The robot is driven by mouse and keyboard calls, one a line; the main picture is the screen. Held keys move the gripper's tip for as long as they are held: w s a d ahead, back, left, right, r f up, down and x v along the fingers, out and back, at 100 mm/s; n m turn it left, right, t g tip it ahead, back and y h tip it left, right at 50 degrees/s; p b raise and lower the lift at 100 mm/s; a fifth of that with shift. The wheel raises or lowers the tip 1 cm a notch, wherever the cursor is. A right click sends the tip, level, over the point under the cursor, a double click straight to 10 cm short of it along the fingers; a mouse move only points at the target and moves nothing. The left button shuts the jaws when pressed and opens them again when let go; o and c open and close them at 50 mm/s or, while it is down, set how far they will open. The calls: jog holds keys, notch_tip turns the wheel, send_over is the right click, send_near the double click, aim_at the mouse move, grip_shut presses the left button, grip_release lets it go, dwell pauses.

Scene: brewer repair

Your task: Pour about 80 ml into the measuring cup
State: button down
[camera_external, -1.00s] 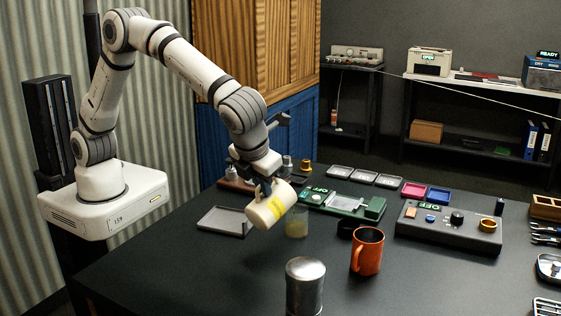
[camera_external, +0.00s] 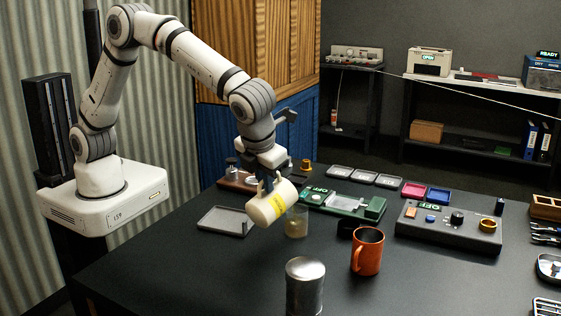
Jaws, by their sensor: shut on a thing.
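A cream jug with a yellow label (camera_external: 266,208) is held by my gripper (camera_external: 266,183), which is shut on it from above and behind. The jug is strongly tilted above the black table. The clear measuring cup (camera_external: 296,222) stands upright on the table, just right of the jug. Some yellowish-brown liquid seems to show inside the cup, but its level and any markings are too small to read. The jug's mouth and any stream of liquid cannot be made out.
An orange mug (camera_external: 367,252) and a metal canister (camera_external: 305,287) stand nearer the camera. A grey tray (camera_external: 222,222) lies to the left. A green scale-like device (camera_external: 345,203) sits behind the cup, and a grey control box (camera_external: 449,228) stands to the right.

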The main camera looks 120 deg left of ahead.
aim_at(253, 207)
jog(key=shift+a+r, duration=0.1)
jog(key=shift+f+b, duration=0.3)
jog(key=d+f+y+b, duration=0.1)
jog(key=b, duration=0.1)
jog(key=d+f+y+b, duration=0.1)
jog(key=f, duration=0.1)
jog(key=shift+s+d+t+y+b, duration=0.2)
jog(key=shift+s+t+y+b, duration=0.1)
jog(key=shift+s+t+b, duration=0.1)
jog(key=shift+d+y, duration=0.3)
jog(key=shift+y, duration=0.1)
jog(key=shift+w+a+r, duration=0.1)
jog(key=shift+f+y, duration=0.3)
jog(key=shift+s+d+f+n+t+y+b, duration=0.15)
jog(key=shift+d+f+t+y+b, duration=0.1)
jog(key=shift+f+y+b, duration=0.3)
jog(key=shift+s+d+f+n+t+y+b, duration=0.15)
jog(key=shift+d+f+y+b, duration=0.15)
jog(key=shift+b, duration=0.3)
jog(key=shift+a, duration=0.1)
